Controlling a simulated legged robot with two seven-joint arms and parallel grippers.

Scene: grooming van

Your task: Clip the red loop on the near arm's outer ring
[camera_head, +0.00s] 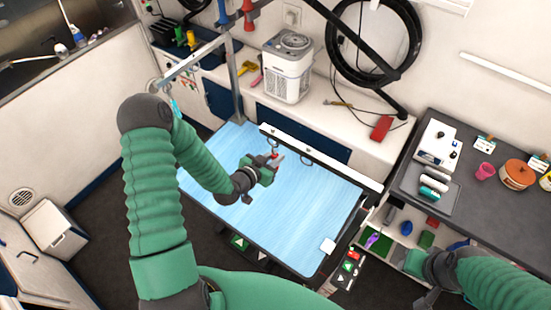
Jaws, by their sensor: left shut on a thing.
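My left gripper (273,161) is over the blue grooming table (310,215), shut on a small red thing, likely the red loop (275,155). Most of the loop is hidden by the fingers. A pale bar (330,162) runs along the far side of the table, with dark rings below it: one ring (272,142) just beyond my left gripper and another ring (306,160) to the right. A grey arm (195,61) reaches left from a post, with a ring (153,87) at its end. My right gripper (420,279) is low at right; its jaws are unclear.
A white appliance (287,67) and a coiled black hose (376,45) are behind the table. A cyan loop (174,107) hangs near my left arm.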

